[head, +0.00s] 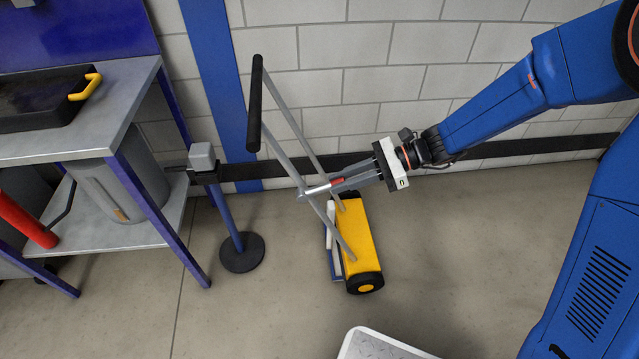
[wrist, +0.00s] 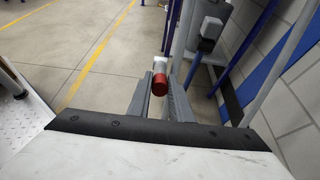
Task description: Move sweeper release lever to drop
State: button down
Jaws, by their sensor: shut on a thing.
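The magnetic sweeper (head: 360,238) stands on the floor near the block wall, with a yellow body, black end wheels and a grey tube frame up to a black handlebar (head: 256,105). Its release lever (head: 318,189) is a light metal rod with a red grip, sticking out from the frame towards my gripper. My gripper (head: 335,184) reaches in from the right and is shut on the red grip. In the wrist view the red end of the release lever (wrist: 160,86) sits between the two grey fingers. The far part of the lever is partly hidden there.
A blue-framed workbench (head: 140,100) with a black tray stands on the left. A post (head: 230,215) on a round black base stands between bench and sweeper. A metal-topped platform (head: 380,345) is at the bottom edge. Floor right of the sweeper is clear.

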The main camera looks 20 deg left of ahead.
jog(key=shift+w+d+f, duration=0.1)
jog(key=shift+d+f, duration=0.1)
jog(key=shift+f, duration=0.35)
jog(key=shift+d+f, duration=0.1)
jog(key=shift+f, duration=0.8)
jog(key=c, duration=1.5)
grip_release()
jog(key=shift+w+d, duration=0.1)
jog(key=shift+w, duration=0.05)
jog(key=shift+v, duration=3.4)
jog(key=v, duration=1.7)
jog(key=shift+d+r, duration=0.1)
